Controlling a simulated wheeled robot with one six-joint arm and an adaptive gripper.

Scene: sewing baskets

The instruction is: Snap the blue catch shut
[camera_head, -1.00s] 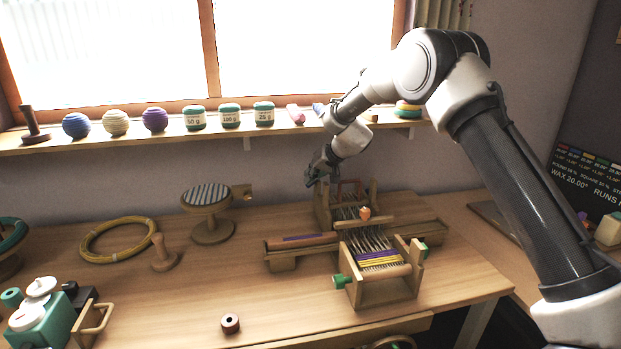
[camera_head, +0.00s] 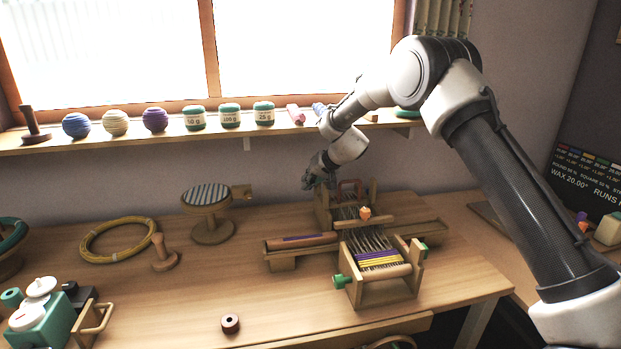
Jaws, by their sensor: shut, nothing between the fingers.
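I cannot make out a blue catch in the view. My gripper (camera_head: 309,181) is small and dark in the camera view. It is shut and empty, at the back left of the small wooden loom (camera_head: 375,285), just beside the loom's rear frame. I cannot tell whether it touches the frame. The loom stands on the wooden table (camera_head: 190,290) and carries yellow and purple woven cloth (camera_head: 378,258), green knobs and an orange peg (camera_head: 365,213). The area behind the gripper is hidden.
A striped round stool-like stand (camera_head: 207,197), a yellow hoop (camera_head: 117,240) and a wooden peg (camera_head: 164,254) stand left of the loom. The shelf (camera_head: 270,130) behind holds yarn balls and jars.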

